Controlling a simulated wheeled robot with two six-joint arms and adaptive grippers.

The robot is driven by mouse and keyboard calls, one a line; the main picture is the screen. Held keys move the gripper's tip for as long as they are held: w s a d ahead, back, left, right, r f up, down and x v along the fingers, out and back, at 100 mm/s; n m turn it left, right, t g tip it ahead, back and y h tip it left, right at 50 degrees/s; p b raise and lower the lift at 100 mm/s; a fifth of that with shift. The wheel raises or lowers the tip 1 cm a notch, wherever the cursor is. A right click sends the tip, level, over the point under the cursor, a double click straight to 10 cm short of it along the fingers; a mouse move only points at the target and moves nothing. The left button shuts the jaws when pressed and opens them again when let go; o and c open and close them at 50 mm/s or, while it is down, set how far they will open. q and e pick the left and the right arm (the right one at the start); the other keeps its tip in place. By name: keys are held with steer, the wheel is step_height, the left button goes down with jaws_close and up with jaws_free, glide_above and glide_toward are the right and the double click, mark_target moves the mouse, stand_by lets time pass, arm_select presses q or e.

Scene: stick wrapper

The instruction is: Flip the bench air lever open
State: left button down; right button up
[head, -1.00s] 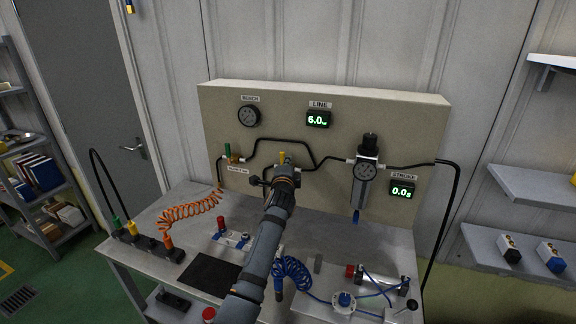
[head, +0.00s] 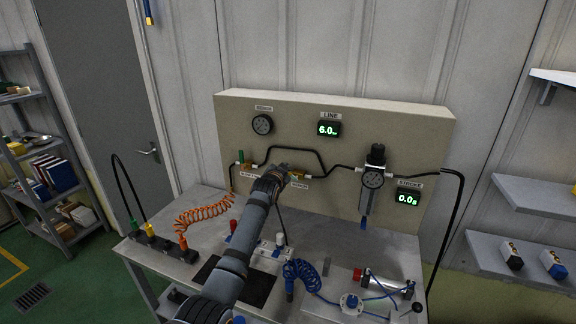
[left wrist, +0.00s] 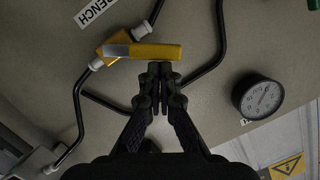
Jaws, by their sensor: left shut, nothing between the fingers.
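The bench air valve, labelled BENCH, is in the pipe on the panel. Its yellow lever (left wrist: 150,52) shows in the left wrist view, lying at a slant to the brass valve body (left wrist: 118,42) and the black pipe. My left gripper (left wrist: 160,72) is shut and empty, its fingertips against or just beside the lever's edge near the free end; I cannot tell if they touch. In the head view my left gripper (head: 284,170) is at the panel and hides most of the valve. My right gripper is not in view.
The bench gauge (head: 262,124) and line display (head: 329,129), reading 6.0, are above. Another valve with a green lever (head: 241,156) is to the left. The regulator (head: 373,178) hangs to the right. Coiled hoses and fittings lie on the bench (head: 330,246).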

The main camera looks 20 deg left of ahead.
arm_select(q)
steer(key=s+r+n+h, duration=0.1)
steer(key=s+r+n, duration=0.1)
steer(key=s+r, duration=0.3)
steer(key=s, duration=0.4)
steer(key=shift+s+n+b, duration=0.35)
steer(key=shift+s+n, duration=0.05)
stand_by(0.4)
steer(key=shift+w+a, duration=0.1)
steer(key=shift+a, duration=0.05)
